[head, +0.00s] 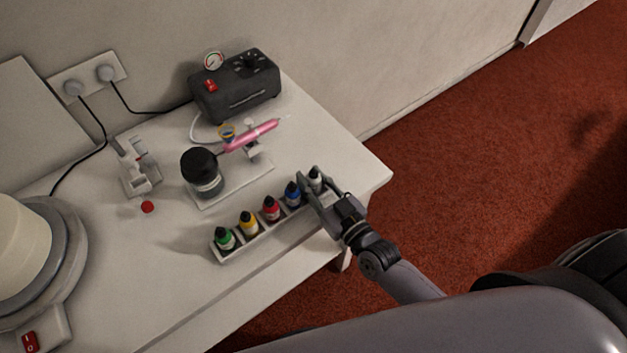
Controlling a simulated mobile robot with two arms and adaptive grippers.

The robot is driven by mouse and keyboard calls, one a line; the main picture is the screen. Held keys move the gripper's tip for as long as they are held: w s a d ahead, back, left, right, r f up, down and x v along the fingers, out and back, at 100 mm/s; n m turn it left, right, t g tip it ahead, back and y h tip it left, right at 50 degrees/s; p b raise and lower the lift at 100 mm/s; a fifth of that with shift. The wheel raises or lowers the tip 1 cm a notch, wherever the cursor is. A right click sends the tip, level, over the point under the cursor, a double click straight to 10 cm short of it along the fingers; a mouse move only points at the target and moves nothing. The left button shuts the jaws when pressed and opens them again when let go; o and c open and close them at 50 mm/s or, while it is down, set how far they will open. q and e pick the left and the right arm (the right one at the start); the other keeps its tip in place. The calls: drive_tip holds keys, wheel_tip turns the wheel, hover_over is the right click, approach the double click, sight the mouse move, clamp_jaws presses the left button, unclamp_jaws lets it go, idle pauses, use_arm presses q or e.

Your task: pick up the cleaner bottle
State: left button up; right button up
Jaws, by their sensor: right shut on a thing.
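The cleaner bottle (314,179), pale with a dark cap, is at the right end of a white rack (262,243). My right gripper (316,189) is shut on it. The gripper's fingers hide the lower part of the bottle, so I cannot tell whether it still rests in the rack. The bottle looks roughly upright. My left gripper is not in view.
A blue bottle (292,194) stands close left of my gripper, then red (271,208), yellow (249,223) and green (225,238) ones. Behind are a pink airbrush (251,137), black-lidded pot (203,172) and dark compressor (238,88). A turntable (68,262) is at left.

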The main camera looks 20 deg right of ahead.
drive_tip(key=shift+o, duration=1.3)
wheel_tip(320, 180, up, 19)
drive_tip(key=p, duration=0.2)
drive_tip(key=shift+p, duration=0.3)
drive_tip(key=shift+r, duration=0.5)
drive_tip(key=shift+c, duration=1.3)
